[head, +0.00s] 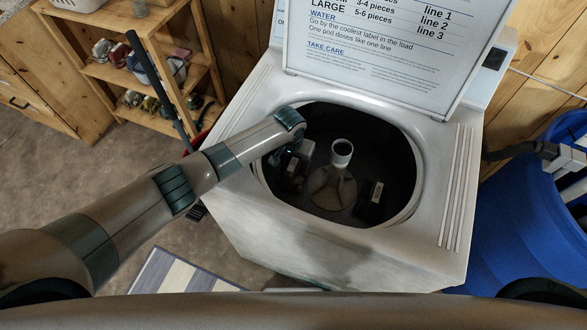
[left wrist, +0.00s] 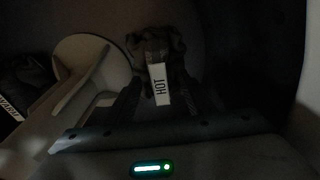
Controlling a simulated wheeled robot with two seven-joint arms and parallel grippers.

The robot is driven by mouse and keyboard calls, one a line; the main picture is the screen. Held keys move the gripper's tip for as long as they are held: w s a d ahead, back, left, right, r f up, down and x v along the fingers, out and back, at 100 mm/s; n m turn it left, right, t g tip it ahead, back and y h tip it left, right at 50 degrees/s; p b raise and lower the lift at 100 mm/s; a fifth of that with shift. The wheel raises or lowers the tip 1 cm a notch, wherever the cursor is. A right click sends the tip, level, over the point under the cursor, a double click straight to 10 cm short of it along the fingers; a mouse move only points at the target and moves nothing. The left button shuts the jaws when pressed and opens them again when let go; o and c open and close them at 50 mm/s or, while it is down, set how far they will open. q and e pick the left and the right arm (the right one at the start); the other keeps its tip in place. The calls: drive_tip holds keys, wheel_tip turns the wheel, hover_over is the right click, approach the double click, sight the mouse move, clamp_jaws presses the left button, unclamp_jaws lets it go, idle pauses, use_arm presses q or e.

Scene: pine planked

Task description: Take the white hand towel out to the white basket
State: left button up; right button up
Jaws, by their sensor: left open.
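My left arm reaches over the rim of the top-loading washer (head: 350,250), and my left gripper (head: 292,166) is down in the left part of its dark drum. In the left wrist view, the open fingers stand around or just above a dark crumpled cloth (left wrist: 150,42) with a white "HOT" label (left wrist: 159,84); I cannot tell if they touch it. Another dark piece with a pale label (head: 375,192) lies right of the agitator (head: 341,153). I cannot make out a white hand towel in the dim drum. My right gripper is not in view.
The raised lid (head: 390,50) with printed rules stands behind the drum. A blue bin (head: 525,230) is at the right. Wooden shelves (head: 125,75) with small items stand at the back left. A striped mat (head: 180,275) lies on the floor before the washer.

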use_arm(q)
drive_tip(key=shift+f, duration=0.35)
clamp_jaws()
drive_tip(key=shift+r, duration=0.1)
idle(0.3)
drive_tip(key=shift+r+b, duration=0.85)
drive_tip(key=shift+r, duration=4.1)
drive_tip(key=shift+w+r, duration=0.1)
drive_tip(key=shift+r, duration=0.05)
